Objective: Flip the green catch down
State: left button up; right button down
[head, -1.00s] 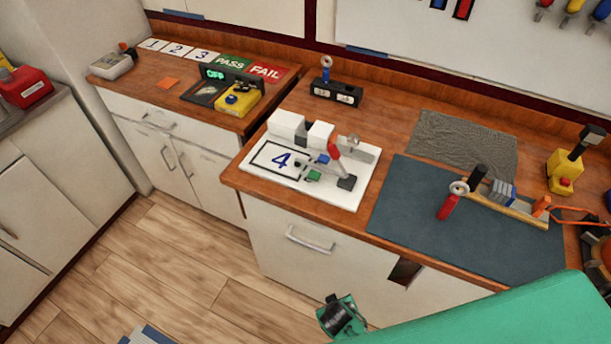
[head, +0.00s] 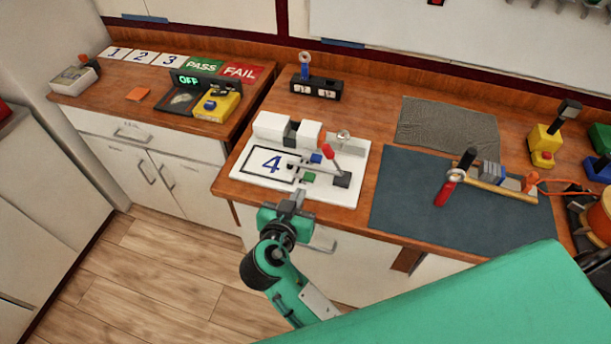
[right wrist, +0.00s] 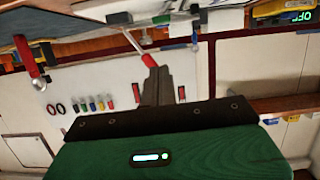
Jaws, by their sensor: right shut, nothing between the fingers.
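The green catch (head: 308,177) is a small green block on the white board (head: 262,184) marked 4. A blue block (head: 316,158) and a red-handled lever (head: 328,152) are close behind it. My right gripper (head: 297,193) is shut and empty at the board's front edge, just in front of and slightly left of the green catch, with a small gap visible. In the right wrist view its closed fingers (right wrist: 155,85) point toward the red-handled lever (right wrist: 140,48). I cannot clearly make out the catch there. My left gripper is not in view.
A dark blue mat (head: 410,205) with a clamp tool (head: 490,180) lies right of the board. A black counter box (head: 316,87) stands behind. A grey cloth (head: 446,128) lies at the back. A yellow tester (head: 216,104) is on the left cabinet.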

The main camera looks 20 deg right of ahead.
jog(key=shift+w+a+r, duration=0.25)
jog(key=shift+a+r, duration=0.2)
jog(key=shift+r, duration=0.25)
jog(key=p, duration=0.5)
send_over(306, 178)
jog(key=s, duration=0.1)
notch_tip(306, 178, down, 2)
jog(key=shift+s, duration=0.15)
notch_tip(306, 178, down, 3)
jog(key=shift+a+r, duration=0.1)
jog(key=shift+s+f+p, duration=0.1)
jog(key=shift+f+p, duration=0.35)
jog(key=shift+f, duration=0.45)
jog(key=shift+a, duration=0.1)
